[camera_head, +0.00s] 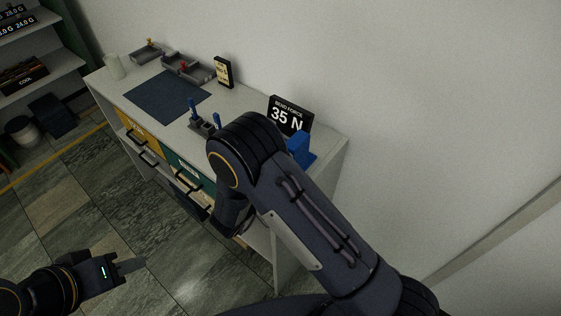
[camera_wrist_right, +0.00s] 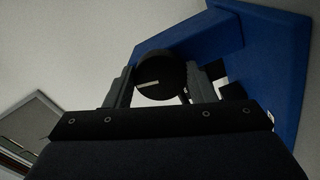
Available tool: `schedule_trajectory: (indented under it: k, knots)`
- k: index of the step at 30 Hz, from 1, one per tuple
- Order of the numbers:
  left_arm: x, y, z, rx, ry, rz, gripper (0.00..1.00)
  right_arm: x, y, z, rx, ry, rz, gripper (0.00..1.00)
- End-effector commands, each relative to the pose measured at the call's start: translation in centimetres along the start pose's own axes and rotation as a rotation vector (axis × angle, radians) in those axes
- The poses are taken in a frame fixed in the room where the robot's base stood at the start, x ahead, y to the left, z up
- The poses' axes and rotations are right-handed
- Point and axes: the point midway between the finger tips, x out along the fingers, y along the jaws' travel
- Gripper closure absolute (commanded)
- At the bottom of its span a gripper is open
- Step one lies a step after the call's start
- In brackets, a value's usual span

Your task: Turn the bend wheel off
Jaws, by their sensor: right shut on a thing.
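The bend wheel (camera_wrist_right: 158,88) is a round black knob with a short pale mark, close to level and slightly tilted, in the right wrist view. My right gripper (camera_wrist_right: 162,76) has one finger on each side of it and is shut on it. The wheel sits by a blue press frame (camera_wrist_right: 275,60). In the head view the blue press (camera_head: 300,147) shows beside a black sign (camera_head: 289,116) reading "BEND FORCE 35 N"; my right arm hides the wheel and right gripper there. My left gripper (camera_head: 131,265) is over the floor, away from the bench; its finger gap is unclear.
The white bench (camera_head: 240,95) stands along the wall. It bears a dark mat (camera_head: 167,96), grey trays (camera_head: 187,67), a small sign (camera_head: 223,72) and a grey holder with blue-handled tools (camera_head: 203,127). Drawers with black handles face the floor. Shelves (camera_head: 40,65) stand at far left.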

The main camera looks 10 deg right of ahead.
Motion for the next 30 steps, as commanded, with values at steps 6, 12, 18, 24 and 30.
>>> schedule_trajectory:
  k: [6, 12, 18, 24, 30]
  knots:
    - [-0.72, 0.33, -0.36, 0.0, 0.0, 0.0, 0.66, -0.06, -0.01, 0.12, -0.126, -0.003, -0.004, 0.73]
    - [-0.95, 0.43, -0.48, 0.0, 0.0, 0.0, 0.66, -0.06, -0.05, 0.15, -0.187, -0.003, -0.005, 0.73]
    - [-1.01, 0.46, -0.51, 0.0, 0.0, 0.0, 0.66, -0.05, -0.08, 0.16, -0.209, -0.003, -0.005, 0.73]
    - [-1.0, 0.46, -0.5, 0.0, 0.0, 0.0, 0.66, -0.06, -0.09, 0.16, -0.212, -0.002, -0.005, 0.73]
    - [-1.0, 0.46, -0.5, 0.0, 0.0, 0.0, 0.66, -0.05, -0.09, 0.15, -0.212, -0.002, -0.005, 0.44]
